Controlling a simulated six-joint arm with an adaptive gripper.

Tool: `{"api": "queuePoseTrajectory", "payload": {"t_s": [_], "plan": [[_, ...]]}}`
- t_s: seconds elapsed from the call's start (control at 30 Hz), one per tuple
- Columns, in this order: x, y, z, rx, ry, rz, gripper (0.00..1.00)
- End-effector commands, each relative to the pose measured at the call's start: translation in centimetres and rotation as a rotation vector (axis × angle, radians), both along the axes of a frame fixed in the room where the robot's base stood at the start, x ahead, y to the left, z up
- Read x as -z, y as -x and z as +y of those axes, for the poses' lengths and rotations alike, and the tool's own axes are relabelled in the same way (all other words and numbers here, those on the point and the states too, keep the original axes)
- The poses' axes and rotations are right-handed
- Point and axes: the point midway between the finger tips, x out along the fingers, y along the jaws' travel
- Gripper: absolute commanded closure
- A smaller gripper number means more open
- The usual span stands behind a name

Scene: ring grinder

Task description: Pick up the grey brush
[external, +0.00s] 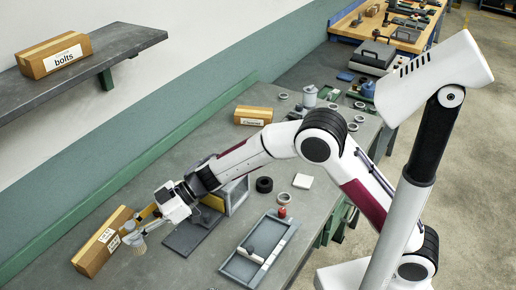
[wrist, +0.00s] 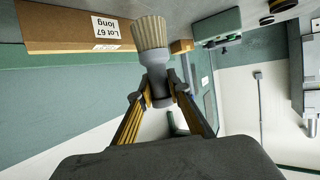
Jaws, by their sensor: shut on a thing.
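The grey brush (wrist: 154,60) has a grey body and pale beige bristles. In the wrist view my gripper (wrist: 160,98) is shut on the brush's grey body, with one finger on each side and the bristles pointing to the top of the picture. In the external view my gripper (external: 148,222) is at the lower left, and the brush (external: 134,238) hangs from it with bristles down. The brush is close to a cardboard box. I cannot tell whether the bristles touch the bench.
The cardboard box (external: 102,243) stands beside the brush. A dark flat plate (external: 188,238) lies to its right. A grey tray (external: 240,267), a black ring (external: 264,184) and a white square (external: 303,181) are farther right. A shelf (external: 110,52) juts from the wall.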

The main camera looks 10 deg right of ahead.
Motion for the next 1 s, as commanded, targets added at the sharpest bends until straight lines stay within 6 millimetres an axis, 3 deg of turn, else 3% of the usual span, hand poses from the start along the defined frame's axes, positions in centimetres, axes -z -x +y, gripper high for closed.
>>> {"api": "queuePoseTrajectory", "payload": {"t_s": [0.1,0.3,1.0], "plan": [[-1.6,0.0,0.0,-0.001,-0.003,-0.002,1.0],[-2.9,0.0,0.0,0.0,-0.001,-0.001,1.0],[-3.1,0.0,0.0,0.0,0.0,0.0,1.0]]}}
